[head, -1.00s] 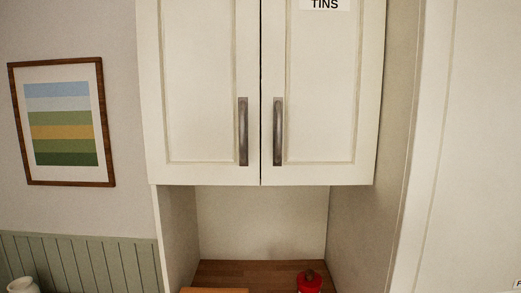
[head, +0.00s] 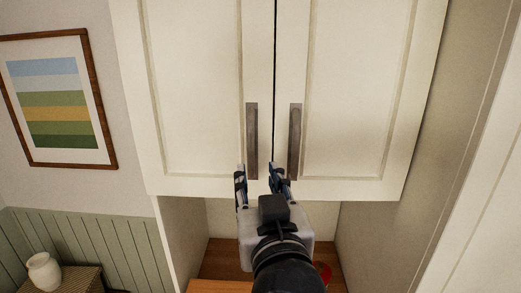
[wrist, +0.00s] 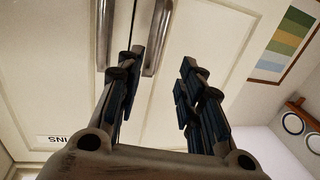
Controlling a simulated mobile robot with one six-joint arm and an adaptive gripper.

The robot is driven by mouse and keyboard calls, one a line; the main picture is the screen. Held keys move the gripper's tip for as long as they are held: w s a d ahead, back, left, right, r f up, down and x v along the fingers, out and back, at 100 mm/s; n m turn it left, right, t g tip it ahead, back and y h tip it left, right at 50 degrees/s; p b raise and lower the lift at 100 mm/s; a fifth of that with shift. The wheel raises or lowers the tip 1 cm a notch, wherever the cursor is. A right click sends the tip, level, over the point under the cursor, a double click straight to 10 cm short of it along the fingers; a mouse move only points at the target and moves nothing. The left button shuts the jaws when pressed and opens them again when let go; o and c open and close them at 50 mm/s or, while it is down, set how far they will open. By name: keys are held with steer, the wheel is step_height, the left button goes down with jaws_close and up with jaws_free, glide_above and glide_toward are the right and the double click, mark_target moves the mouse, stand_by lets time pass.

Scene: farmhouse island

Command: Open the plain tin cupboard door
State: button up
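The cupboard has two cream panelled doors. The plain left door (head: 195,90) and the right door (head: 350,90) both look shut, with a thin dark gap between them. Each has an upright metal bar handle near the gap: the left handle (head: 252,140) and the right handle (head: 294,140). My gripper (head: 259,178) is open and empty, around the lower end of the left handle. In the wrist view, my gripper (wrist: 162,62) shows the left handle (wrist: 158,38) between its fingertips, nearer one finger; contact cannot be told. A TINS label (wrist: 60,141) is on the right door.
A wooden counter (head: 222,260) lies in the niche below, with a red object (head: 323,272) partly hidden by my arm. A framed striped picture (head: 55,100) hangs at left. A white vase (head: 44,271) stands lower left.

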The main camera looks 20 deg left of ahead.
mark_target(251, 153)
steer(key=p+x, duration=0.1)
steer(key=x, duration=1.2)
steer(key=shift+d+f, duration=0.1)
steer(key=shift+c, duration=0.5)
jaws_close()
